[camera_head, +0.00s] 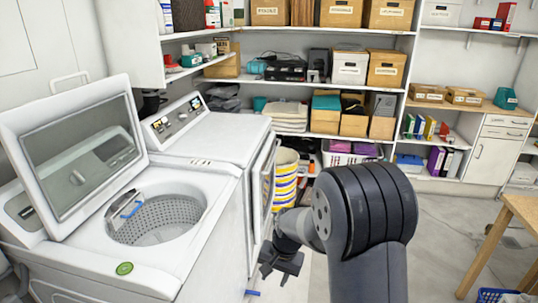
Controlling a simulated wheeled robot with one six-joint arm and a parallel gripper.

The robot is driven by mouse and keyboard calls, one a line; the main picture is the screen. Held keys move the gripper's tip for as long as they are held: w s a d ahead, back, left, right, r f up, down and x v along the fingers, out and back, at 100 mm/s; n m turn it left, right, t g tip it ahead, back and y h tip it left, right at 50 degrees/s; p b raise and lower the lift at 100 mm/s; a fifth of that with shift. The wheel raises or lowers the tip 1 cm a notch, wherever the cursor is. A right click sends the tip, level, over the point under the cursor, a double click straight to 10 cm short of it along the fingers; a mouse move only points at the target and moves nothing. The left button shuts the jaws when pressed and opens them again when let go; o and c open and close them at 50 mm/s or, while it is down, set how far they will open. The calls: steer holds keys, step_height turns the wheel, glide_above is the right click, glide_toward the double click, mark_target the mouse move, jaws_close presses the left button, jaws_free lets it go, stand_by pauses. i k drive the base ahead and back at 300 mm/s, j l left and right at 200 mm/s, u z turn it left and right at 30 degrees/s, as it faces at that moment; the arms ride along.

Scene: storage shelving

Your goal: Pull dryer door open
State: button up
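The white dryer (215,137) stands behind the washer, with its control panel (175,119) at the back left. The dryer door (264,183) is on its right-facing front, seen nearly edge-on with a dark window. I cannot tell whether it is fully closed or slightly ajar. My gripper (275,271) is low, in front of and below the door in the picture, with its fingers apart. Nothing shows between the fingers, and I see no contact with the door. The door handle is not clearly visible.
A top-loading washer (200,262) with its lid (82,152) raised stands at the near left. A yellow, white and blue striped basket (286,180) is on the floor just beyond the door. Loaded shelves line the back.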

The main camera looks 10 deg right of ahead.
mark_target(263, 173)
steer(key=i+l, duration=0.15)
steer(key=i, duration=0.4)
steer(key=i+l, duration=0.15)
steer(key=i, duration=0.4)
steer(key=i+l+u, duration=0.1)
steer(key=i, duration=0.45)
steer(key=i+l, duration=0.25)
steer(key=i, duration=0.25)
steer(key=i+l, duration=0.2)
steer(key=i, duration=0.35)
steer(key=u, duration=0.05)
